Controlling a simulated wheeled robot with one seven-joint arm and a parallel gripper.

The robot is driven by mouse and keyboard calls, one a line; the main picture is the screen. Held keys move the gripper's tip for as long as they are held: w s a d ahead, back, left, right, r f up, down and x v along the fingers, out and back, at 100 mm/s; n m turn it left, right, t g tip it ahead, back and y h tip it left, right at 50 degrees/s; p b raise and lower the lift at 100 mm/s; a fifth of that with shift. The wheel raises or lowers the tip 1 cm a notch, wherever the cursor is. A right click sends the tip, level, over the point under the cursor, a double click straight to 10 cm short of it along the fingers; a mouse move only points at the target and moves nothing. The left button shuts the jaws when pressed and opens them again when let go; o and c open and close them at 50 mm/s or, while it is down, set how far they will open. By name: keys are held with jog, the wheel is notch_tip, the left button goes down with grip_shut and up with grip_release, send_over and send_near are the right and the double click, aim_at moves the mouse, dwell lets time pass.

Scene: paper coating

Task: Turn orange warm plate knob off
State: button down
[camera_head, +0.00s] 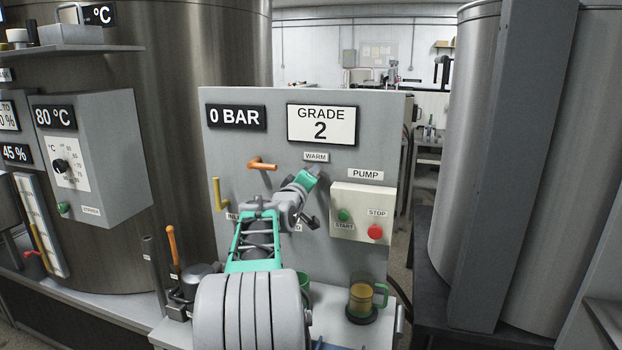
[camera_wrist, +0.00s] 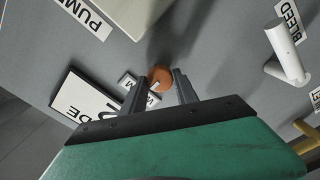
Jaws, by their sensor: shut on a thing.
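The orange warm plate knob (camera_wrist: 160,77) shows in the wrist view as a small round orange piece on the grey panel, between my two dark fingers. My gripper (camera_wrist: 157,86) is shut on it, one finger on each side. In the head view my gripper (camera_head: 316,172) reaches the panel (camera_head: 238,150) just below the WARM label (camera_head: 316,156). There the knob is hidden behind the gripper. I cannot read which setting the knob points to.
A white pump box (camera_head: 362,205) with a green start button (camera_head: 343,215) and a red stop button (camera_head: 375,232) sits close right of my gripper. An orange handle (camera_head: 262,163) and a yellow handle (camera_head: 219,194) stick out to the left. A green-handled mug (camera_head: 361,300) stands below.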

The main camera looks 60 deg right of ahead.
jog(key=c, duration=0.9)
grip_release()
jog(key=shift+c, duration=0.2)
jog(key=shift+a, duration=0.15)
jog(key=s+a+b, duration=0.1)
jog(key=a, duration=0.6)
jog(key=shift+a+b, duration=0.2)
jog(key=shift+b, duration=0.1)
jog(key=shift+s, duration=0.1)
